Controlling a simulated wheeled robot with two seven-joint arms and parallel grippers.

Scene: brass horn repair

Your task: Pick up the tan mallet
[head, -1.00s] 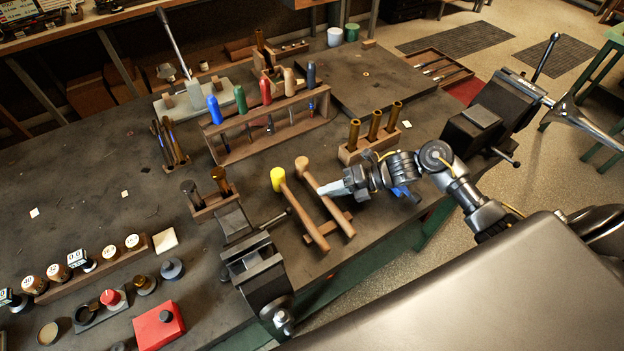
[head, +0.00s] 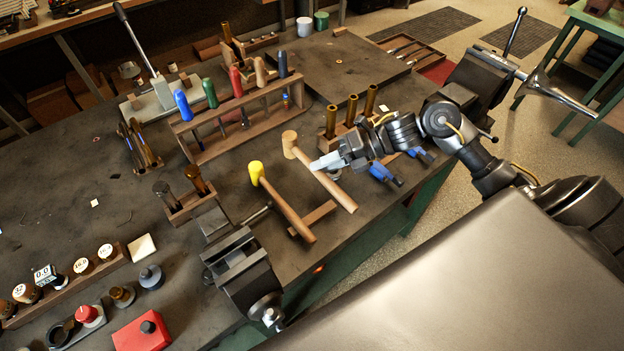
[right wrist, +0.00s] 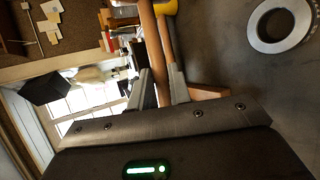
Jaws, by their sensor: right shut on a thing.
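The tan mallet (head: 329,187) has a pale wooden head and a light handle. My right gripper (head: 324,163) is shut on its handle below the head, coming in from the right. The mallet appears raised above the small wooden rest (head: 318,216). The yellow-headed mallet (head: 286,207) lies to its left with its handle across that rest. In the right wrist view, my right gripper's fingers (right wrist: 160,87) close around a wooden handle (right wrist: 148,35), with the yellow head (right wrist: 165,7) nearby. My left gripper is not in view.
A bench vise (head: 240,270) stands at the front edge, left of the mallets. A tool rack (head: 240,121) with coloured handles stands behind. A block with brass tubes (head: 350,117) is close behind my right gripper. Another vise (head: 478,85) is at the right.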

